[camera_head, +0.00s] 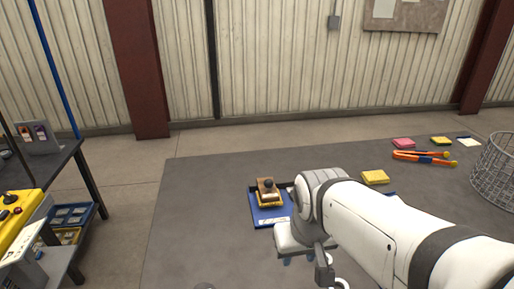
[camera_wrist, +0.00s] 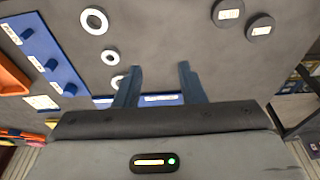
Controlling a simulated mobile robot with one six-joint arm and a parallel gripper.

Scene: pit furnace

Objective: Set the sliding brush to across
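A brown block with a dark round knob (camera_head: 267,185), which may be the sliding brush, sits on a yellow piece on a blue tray (camera_head: 268,217) in the head view. I cannot make out its setting. My arm covers the area to the right of the tray. My gripper (camera_head: 298,261) is nearer than the tray and a little to its right, apart from the block. In the wrist view my gripper (camera_wrist: 160,67) has two blue-grey fingers spread apart with nothing between them. The brush cannot be made out in the wrist view.
The wrist view shows white rings (camera_wrist: 94,20), dark labelled discs (camera_wrist: 228,11) and a blue board with knobs (camera_wrist: 48,55). In the head view, a yellow block (camera_head: 375,177), orange tongs (camera_head: 424,157) and a wire basket (camera_head: 494,172) stand right. Grey surface left of the tray is clear.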

